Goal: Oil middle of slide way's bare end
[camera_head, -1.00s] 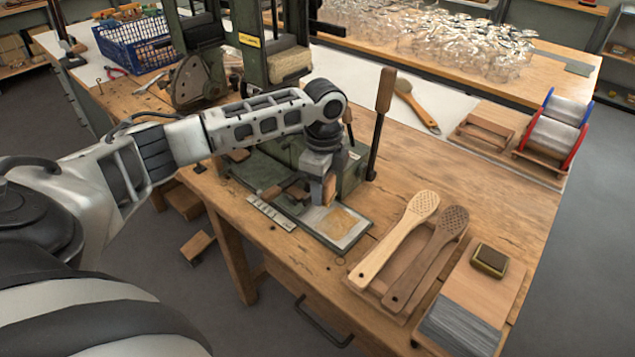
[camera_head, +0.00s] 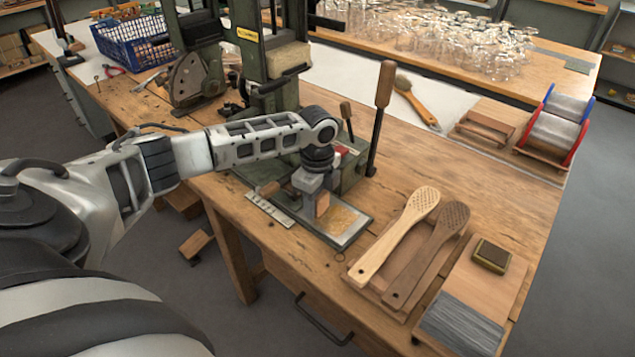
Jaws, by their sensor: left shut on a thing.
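My left gripper (camera_head: 318,190), at the end of the arm from the left, points down over the near end of the green machine (camera_head: 352,172). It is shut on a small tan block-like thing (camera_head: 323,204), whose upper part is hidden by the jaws. Below and beside it, a flat metal slide way end (camera_head: 352,233) with dark edges and a tan-brown patch lies at the bench's front edge. The held thing overlaps the plate's left part in the picture; I cannot tell whether it touches. My right gripper is not in view.
A tall wooden-handled lever (camera_head: 383,90) stands behind the gripper. A strip with markings (camera_head: 270,209) lies left of the plate. The bench's middle right is clear.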

